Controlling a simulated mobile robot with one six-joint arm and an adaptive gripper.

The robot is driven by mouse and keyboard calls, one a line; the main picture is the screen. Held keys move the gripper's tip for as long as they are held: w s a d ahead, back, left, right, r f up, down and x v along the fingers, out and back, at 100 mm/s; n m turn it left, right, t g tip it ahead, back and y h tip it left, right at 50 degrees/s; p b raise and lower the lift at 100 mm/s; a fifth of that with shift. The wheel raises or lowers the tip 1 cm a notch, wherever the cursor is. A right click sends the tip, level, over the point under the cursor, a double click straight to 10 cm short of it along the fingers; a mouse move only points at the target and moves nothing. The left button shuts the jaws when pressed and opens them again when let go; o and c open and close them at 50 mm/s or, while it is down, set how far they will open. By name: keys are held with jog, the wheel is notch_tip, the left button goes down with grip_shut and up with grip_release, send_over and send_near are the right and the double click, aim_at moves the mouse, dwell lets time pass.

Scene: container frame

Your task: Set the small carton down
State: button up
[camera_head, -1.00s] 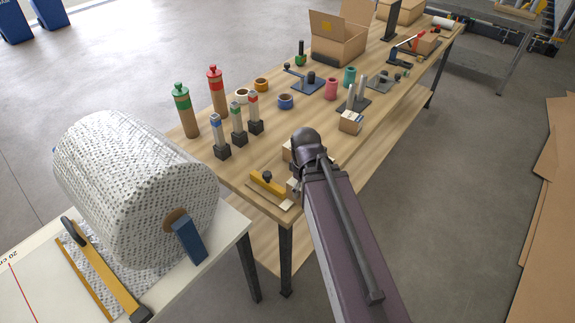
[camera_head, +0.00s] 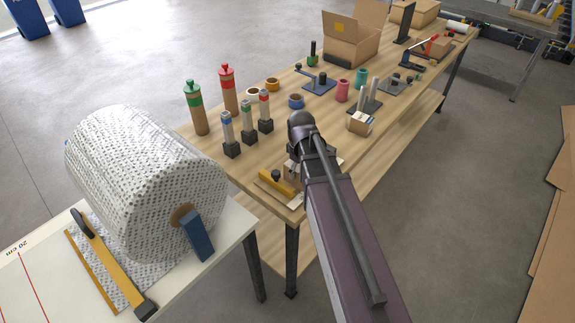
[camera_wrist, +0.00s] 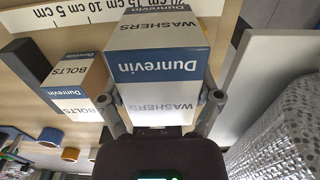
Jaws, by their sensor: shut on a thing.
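My gripper (camera_wrist: 160,100) is shut on a small carton (camera_wrist: 158,66) in the wrist view, one finger on each side. The carton is white and blue, marked Dunrevin WASHERS. A second carton (camera_wrist: 75,86), marked Dunrevin BOLTS, stands to its left in that view. In the head view my arm hides most of the gripper and held carton near the workbench's (camera_head: 245,170) front end. I cannot tell whether the held carton touches the bench top. Another small carton (camera_head: 360,124) stands on the bench right of my arm.
A yellow tool with a black knob (camera_head: 278,183) lies at the bench's near corner. Several upright tubes and markers (camera_head: 248,118) stand left of my arm. A bubble-wrap roll (camera_head: 140,180) is on the white table at left. A centimetre scale (camera_wrist: 75,18) shows in the wrist view.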

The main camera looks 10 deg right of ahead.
jog(key=w, duration=0.2)
jog(key=w+a, duration=0.1)
jog(key=w, duration=0.3)
jog(key=shift+a+f, duration=0.15)
jog(key=shift+f, duration=0.15)
jog(key=shift+w, duration=0.3)
jog(key=shift+w+a+f+b, duration=0.15)
jog(key=shift+w+f+b, duration=0.2)
jog(key=shift+f+b, duration=1.5)
jog(key=shift+b, duration=0.2)
jog(key=shift+f, duration=0.15)
jog(key=o, duration=1.1)
jog(key=shift+r, duration=0.2)
